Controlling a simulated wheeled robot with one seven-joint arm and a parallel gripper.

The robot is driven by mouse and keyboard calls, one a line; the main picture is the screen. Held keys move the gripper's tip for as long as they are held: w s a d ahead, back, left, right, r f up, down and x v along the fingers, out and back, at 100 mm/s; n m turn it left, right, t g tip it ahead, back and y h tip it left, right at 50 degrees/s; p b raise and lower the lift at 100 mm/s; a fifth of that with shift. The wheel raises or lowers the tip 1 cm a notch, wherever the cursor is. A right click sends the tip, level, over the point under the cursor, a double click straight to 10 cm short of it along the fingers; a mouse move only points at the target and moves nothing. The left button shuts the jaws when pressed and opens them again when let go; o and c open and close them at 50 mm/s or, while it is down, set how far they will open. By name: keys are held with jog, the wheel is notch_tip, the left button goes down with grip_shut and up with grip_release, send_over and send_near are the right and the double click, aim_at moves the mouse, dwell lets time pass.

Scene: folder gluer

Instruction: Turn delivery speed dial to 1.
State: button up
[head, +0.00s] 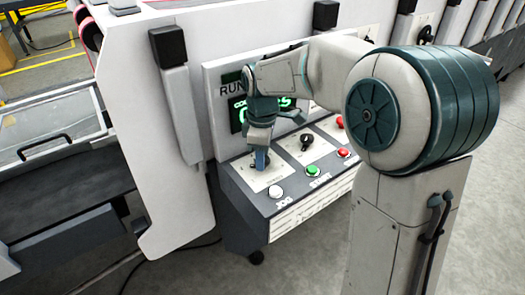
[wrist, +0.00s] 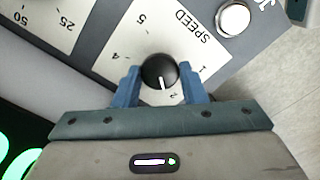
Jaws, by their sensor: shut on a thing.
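The delivery speed dial (wrist: 158,70) is a round black knob with a white pointer line, on a white plate marked SPEED (wrist: 180,30), upside down in the wrist view. Its pointer points down in the picture, close to the 2 and short of the 1 at right. My gripper (wrist: 160,80) has its two blue fingers on either side of the knob and is shut on it. In the head view my gripper (head: 261,158) reaches down onto the left plate of the sloped panel, largely hiding the dial.
White JOG (head: 275,191), green START (head: 313,171) and red (head: 344,153) buttons line the panel's front. Another black knob (head: 307,141) stands right of my gripper. A lit display (head: 268,115) is behind it. Grey floor is clear in front.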

jog(key=n, duration=0.1)
jog(key=n+p, duration=0.1)
jog(key=n, duration=0.1)
jog(key=shift+r+n, duration=0.2)
jog(key=shift+n, duration=0.1)
jog(key=n+p, duration=0.2)
jog(key=n, duration=0.1)
jog(key=shift+n, duration=0.3)
jog(key=n+p, duration=0.1)
jog(key=n, duration=0.2)
jog(key=shift+n+p, duration=0.3)
jog(key=shift+p, duration=0.05)
jog(key=shift+n+p, duration=0.65)
jog(key=shift+n, duration=0.55)
jog(key=shift+f, duration=0.1)
jog(key=o, duration=1)
notch_tip(320, 180, up, 14)
jog(key=shift+f+b, duration=0.1)
jog(key=shift+b, duration=0.25)
